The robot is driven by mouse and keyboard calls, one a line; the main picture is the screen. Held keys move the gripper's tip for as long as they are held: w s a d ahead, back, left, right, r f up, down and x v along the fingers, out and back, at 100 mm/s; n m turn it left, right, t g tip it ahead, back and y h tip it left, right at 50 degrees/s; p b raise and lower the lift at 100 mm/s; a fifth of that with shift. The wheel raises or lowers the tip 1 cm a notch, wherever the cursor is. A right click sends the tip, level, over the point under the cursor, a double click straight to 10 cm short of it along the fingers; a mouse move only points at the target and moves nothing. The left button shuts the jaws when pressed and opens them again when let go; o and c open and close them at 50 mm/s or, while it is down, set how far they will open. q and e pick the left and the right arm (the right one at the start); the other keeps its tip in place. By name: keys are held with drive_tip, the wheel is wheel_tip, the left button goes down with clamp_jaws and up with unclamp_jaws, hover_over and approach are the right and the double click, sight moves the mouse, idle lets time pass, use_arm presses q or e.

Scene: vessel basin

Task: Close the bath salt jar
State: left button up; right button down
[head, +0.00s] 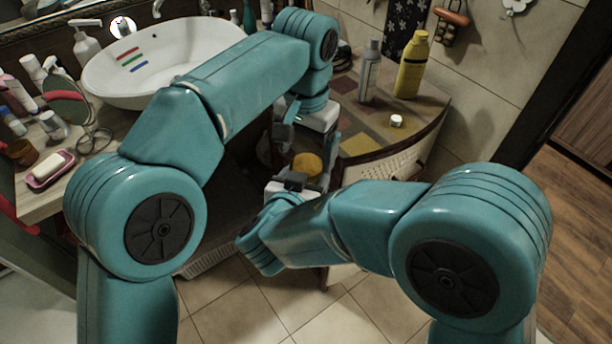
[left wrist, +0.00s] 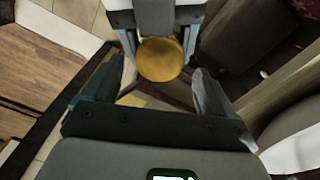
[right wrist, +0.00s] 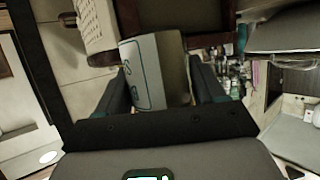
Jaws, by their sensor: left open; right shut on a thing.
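My right gripper (head: 290,185) is shut on the bath salt jar (right wrist: 155,72), a pale body with dark line markings that sits between its fingers (right wrist: 162,85) in the right wrist view. A round yellow-tan disc (head: 307,164) faces up at the jar's top; it also shows in the left wrist view (left wrist: 160,59). I cannot tell whether the disc is a lid or the contents. My left gripper (head: 303,143) is open above it. In the left wrist view its fingers (left wrist: 162,82) stand on either side of the disc, with no clear contact.
A corner counter (head: 425,115) to the right holds a yellow bottle (head: 411,65), a grey bottle (head: 370,72) and a small white cap (head: 397,121). A white basin (head: 150,65) and cluttered shelf with a soap dish (head: 50,168) lie left. Tiled floor (head: 340,310) is clear.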

use_arm(q)
drive_tip(key=shift+f, duration=1.2)
drive_tip(key=c, duration=1.1)
drive_tip(key=m, duration=0.3)
drive_tip(key=o, duration=1.2)
drive_tip(key=shift+c, duration=0.2)
